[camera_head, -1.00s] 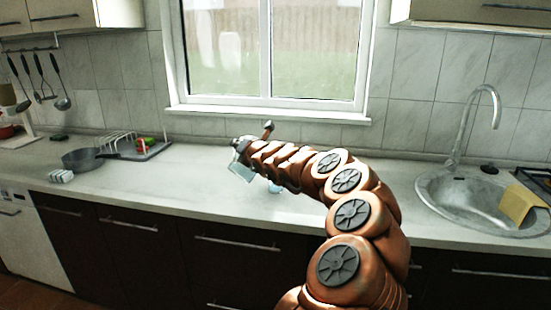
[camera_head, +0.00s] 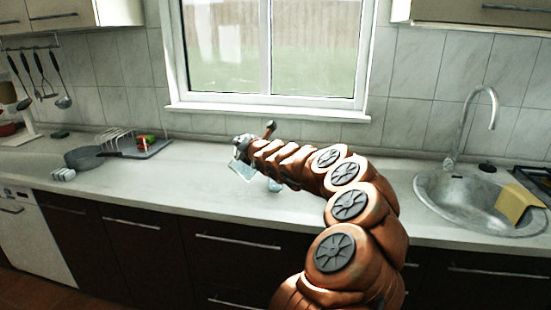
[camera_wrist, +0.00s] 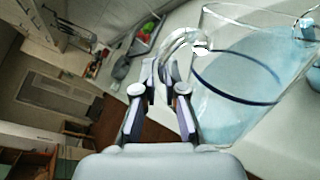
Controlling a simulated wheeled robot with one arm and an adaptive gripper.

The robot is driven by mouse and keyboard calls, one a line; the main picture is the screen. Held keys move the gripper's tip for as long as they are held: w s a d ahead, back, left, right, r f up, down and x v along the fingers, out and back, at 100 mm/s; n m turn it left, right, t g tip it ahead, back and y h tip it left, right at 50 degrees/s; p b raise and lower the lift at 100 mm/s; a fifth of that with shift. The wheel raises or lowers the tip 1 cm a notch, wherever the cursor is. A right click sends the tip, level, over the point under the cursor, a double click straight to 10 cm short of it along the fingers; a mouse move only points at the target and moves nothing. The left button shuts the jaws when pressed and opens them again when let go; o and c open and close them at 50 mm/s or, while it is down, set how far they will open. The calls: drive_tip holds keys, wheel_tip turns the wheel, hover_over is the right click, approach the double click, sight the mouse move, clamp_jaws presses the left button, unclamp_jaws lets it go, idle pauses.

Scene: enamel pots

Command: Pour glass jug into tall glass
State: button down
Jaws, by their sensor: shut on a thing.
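The glass jug (camera_wrist: 240,85) holds light blue liquid and has a dark blue band. My gripper (camera_wrist: 165,78) is shut on its clear handle (camera_wrist: 178,45) in the wrist view. In the head view the jug (camera_head: 243,171) hangs tilted above the counter, below my gripper (camera_head: 243,147). A small pale blue glass shape (camera_head: 274,186), likely the tall glass, stands just right of the jug, mostly hidden by my arm. A bluish edge (camera_wrist: 314,77) also shows at the right of the wrist view. I cannot tell whether liquid is flowing.
A dark pan (camera_head: 84,158) and a dish rack (camera_head: 125,143) are on the counter at left. The sink (camera_head: 478,200) with a yellow cloth (camera_head: 517,203) is at right. The counter front (camera_head: 170,192) between is clear. The window (camera_head: 270,60) is behind.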

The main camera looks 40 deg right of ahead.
sight(236, 161)
drive_tip(key=shift+d+r+m+p, duration=0.5)
drive_tip(key=shift+r+p, duration=0.25)
drive_tip(key=shift+p, duration=2.7)
drive_tip(key=f+b, duration=0.1)
drive_tip(key=b, duration=0.1)
drive_tip(key=shift+a+b, duration=0.15)
drive_tip(key=shift+b, duration=0.25)
drive_tip(key=f+n+b, duration=0.1)
drive_tip(key=b, duration=0.4)
drive_tip(key=a+f+n+b, duration=0.1)
drive_tip(key=b, duration=0.4)
drive_tip(key=shift+a+f+b, duration=0.15)
drive_tip(key=shift+f+b, duration=0.1)
drive_tip(key=shift+b, duration=0.1)
drive_tip(key=shift+s+r, duration=0.1)
drive_tip(key=shift+r, duration=0.15)
drive_tip(key=f+b, duration=0.1)
drive_tip(key=b, duration=0.2)
drive_tip(key=a+f+n+b, duration=0.1)
drive_tip(key=b, duration=0.3)
drive_tip(key=shift+a+f+n+t+h, duration=0.1)
drive_tip(key=shift+f+n+t+h, duration=0.2)
drive_tip(key=shift+f, duration=0.05)
drive_tip(key=a+f+n+t+h+b, duration=0.1)
drive_tip(key=a+f+n+b, duration=0.4)
drive_tip(key=b, duration=1.7)
wheel_tip(236, 161, down, 4)
drive_tip(key=shift+w+a+f+n, duration=0.1)
drive_tip(key=shift+w+a+n, duration=0.3)
drive_tip(key=shift+n, duration=0.6)
